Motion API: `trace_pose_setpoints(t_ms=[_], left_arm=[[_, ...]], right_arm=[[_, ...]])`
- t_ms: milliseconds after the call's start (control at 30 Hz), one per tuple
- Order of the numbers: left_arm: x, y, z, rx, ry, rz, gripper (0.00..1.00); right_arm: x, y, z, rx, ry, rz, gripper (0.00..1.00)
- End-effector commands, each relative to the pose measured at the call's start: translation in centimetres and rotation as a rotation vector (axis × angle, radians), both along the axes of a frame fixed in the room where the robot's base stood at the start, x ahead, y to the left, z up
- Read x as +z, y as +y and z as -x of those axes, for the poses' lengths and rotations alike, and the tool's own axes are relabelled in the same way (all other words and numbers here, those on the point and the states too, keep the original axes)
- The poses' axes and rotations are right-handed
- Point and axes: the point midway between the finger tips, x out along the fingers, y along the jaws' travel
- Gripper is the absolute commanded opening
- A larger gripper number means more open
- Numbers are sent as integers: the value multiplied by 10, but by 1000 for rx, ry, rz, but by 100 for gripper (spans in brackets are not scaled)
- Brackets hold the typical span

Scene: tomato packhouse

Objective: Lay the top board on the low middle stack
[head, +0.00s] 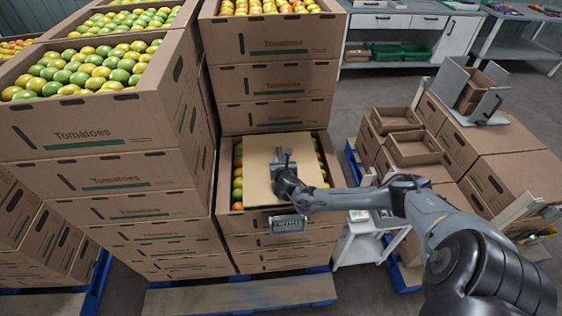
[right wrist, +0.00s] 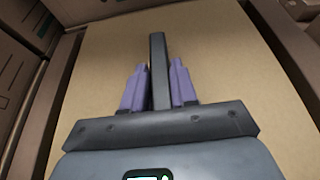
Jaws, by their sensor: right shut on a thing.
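The top board (head: 258,168) is a flat tan sheet over the open top of the low middle stack (head: 242,224). Tomatoes show along its left and right sides. My right gripper (head: 284,160) is above the board, shut on a dark upright bar that stands on it. In the right wrist view, the purple fingers (right wrist: 158,88) close on this bar from both sides, and the board (right wrist: 225,70) fills most of the picture. I cannot tell whether the board touches the stack or hangs just above it. My left gripper is not in view.
A taller stack of tomato cartons (head: 110,135) stands close on the left, and another (head: 275,85) rises right behind. At the right are closed cartons with small open boxes (head: 415,147) and a grey metal holder (head: 478,105). A blue pallet (head: 240,295) lies in front.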

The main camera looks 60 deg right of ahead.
Motion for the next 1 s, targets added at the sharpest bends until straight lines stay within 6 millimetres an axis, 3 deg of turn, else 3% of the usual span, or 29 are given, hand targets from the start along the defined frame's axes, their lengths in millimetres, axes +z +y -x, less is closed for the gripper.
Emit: trace_pose_setpoints(t_ms=[767, 800, 1000], left_arm=[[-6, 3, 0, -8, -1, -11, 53], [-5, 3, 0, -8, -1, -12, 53], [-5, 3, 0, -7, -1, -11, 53]], right_arm=[[-11, 0, 0, 1, -2, 0, 0], [-10, 0, 0, 1, -2, 0, 30], [-10, 0, 0, 0, -1, 1, 57]])
